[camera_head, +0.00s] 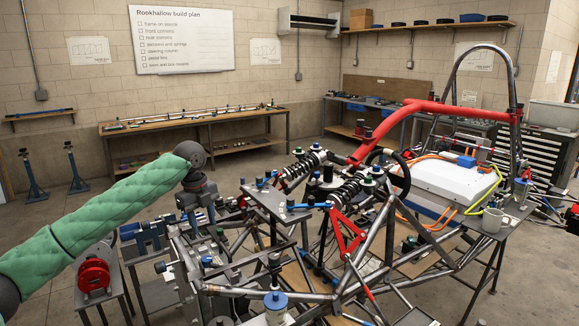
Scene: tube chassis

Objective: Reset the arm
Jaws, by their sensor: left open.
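My left arm comes in from the left in a green quilted sleeve (105,220), raised over the front left of the work area. Its dark wrist bends down, and the left gripper (212,232) points downward beside the tube chassis. The fingertips are small and blend into the dark parts behind them; I see nothing clearly held between them. The tube chassis (375,240) fills the middle and right, with coil-over dampers (300,168) and a red triangular arm (343,232) on it. My right gripper does not show.
A red reel (94,274) and a blue vise-like tool (150,232) stand close below my left arm. A long workbench (195,118) runs along the back wall. Open floor (65,210) lies at the left.

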